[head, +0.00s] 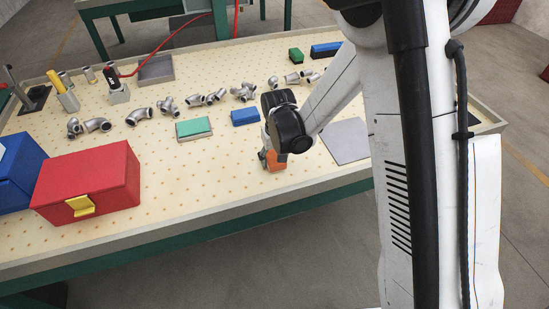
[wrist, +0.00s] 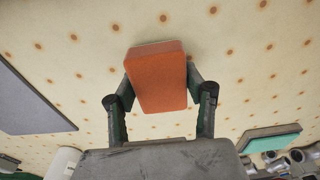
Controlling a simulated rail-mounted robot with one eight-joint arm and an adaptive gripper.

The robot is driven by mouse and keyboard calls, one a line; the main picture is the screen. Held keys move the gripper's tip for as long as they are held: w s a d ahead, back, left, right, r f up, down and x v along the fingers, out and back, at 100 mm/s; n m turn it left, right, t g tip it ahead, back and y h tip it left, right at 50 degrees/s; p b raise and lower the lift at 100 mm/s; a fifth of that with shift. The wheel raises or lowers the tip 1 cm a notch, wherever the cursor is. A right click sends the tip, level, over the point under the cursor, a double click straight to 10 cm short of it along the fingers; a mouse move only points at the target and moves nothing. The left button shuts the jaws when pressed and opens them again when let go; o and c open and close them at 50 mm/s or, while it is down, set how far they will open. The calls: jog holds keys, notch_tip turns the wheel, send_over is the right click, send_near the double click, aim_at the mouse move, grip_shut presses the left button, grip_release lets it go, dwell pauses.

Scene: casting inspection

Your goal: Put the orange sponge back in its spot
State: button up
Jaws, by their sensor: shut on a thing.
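The orange sponge (head: 276,164) is a small block at the middle of the table, below my arm's end in the head view. In the wrist view the orange sponge (wrist: 160,80) sits between the two fingers, tilted a little. My gripper (head: 268,155) is shut on it, with a finger on each side; my gripper also shows in the wrist view (wrist: 159,88). The sponge is over or on the dotted tabletop (head: 215,175); I cannot tell whether it touches. In the head view my gripper hides part of it. I cannot tell which place is its spot.
A teal-topped block (head: 194,127) and a blue block (head: 245,117) lie left of and behind my gripper. A grey plate (head: 346,140) lies to the right. Several metal pipe fittings (head: 139,116) stand behind. A red toolbox (head: 88,180) is at left. The front middle tabletop is clear.

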jog(key=shift+f+b, duration=0.3)
jog(key=o, duration=1.1)
jog(key=shift+r, duration=0.15)
